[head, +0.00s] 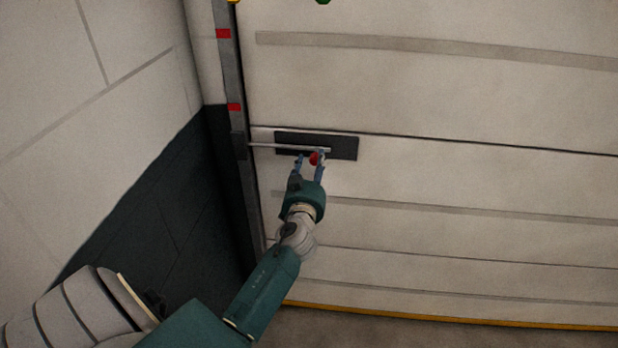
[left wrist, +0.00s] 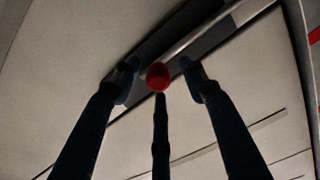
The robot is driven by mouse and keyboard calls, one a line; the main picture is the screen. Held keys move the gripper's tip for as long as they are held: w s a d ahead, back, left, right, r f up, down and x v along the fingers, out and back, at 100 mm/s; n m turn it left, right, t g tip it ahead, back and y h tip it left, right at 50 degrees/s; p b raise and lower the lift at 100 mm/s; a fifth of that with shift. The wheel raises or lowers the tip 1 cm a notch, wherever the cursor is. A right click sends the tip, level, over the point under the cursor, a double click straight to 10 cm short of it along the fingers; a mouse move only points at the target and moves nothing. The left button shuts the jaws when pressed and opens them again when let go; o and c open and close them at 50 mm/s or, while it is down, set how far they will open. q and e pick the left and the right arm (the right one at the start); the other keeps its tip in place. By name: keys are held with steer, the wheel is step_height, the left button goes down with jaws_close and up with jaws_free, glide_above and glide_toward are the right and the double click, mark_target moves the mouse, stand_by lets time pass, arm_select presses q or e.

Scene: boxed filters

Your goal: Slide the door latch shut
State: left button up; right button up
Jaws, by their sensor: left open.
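The door latch is a light metal bar (head: 280,147) lying across a dark backing plate (head: 345,148) on a pale panelled door (head: 450,170). The bar's left end meets a dark bracket (head: 239,146) on the grey door frame. A red knob (head: 315,159) sits near the bar's right end. My left gripper (head: 309,160) is at the knob with its fingers apart. In the left wrist view the red knob (left wrist: 158,76) lies between the open fingertips, with small gaps to both sides. My right gripper is in neither view.
The door frame (head: 228,60) carries red marks and runs down left of the latch. A side wall (head: 90,90), pale above and dark below, stands at the left. A yellow strip (head: 450,319) edges the door's bottom. The door face right of the plate is clear.

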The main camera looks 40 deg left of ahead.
arm_select(q)
steer(key=v, duration=1)
steer(key=shift+a, duration=0.2)
steer(key=s+d+f+m+g+h, duration=0.1)
steer(key=s+d+f+g+h, duration=0.2)
steer(key=f, duration=0.9)
steer(key=s+d+f+m+g+h, duration=0.1)
steer(key=s+d+f+m+h, duration=0.15)
steer(key=d+f, duration=0.7)
steer(key=s+d+f+m+g+h, duration=0.1)
steer(key=s+f+g+h, duration=0.15)
steer(key=f, duration=1.35)
steer(key=s+d+f+m+g+h, duration=0.1)
steer(key=s+d+f+g, duration=0.1)
steer(key=s+f, duration=0.65)
steer(key=s+d+f+m+g, duration=0.1)
steer(key=s+d+f+g, duration=0.15)
steer(key=s+f, duration=0.6)
steer(key=s+f+g, duration=0.1)
steer(key=s+f, duration=0.2)
steer(key=s, duration=0.8)
steer(key=s+f+g, duration=0.2)
steer(key=s, duration=0.9)
steer(key=shift+d+f+h, duration=0.3)
steer(key=shift+d+f, duration=0.05)
steer(key=shift+d, duration=0.05)
steer(key=shift+w, duration=0.1)
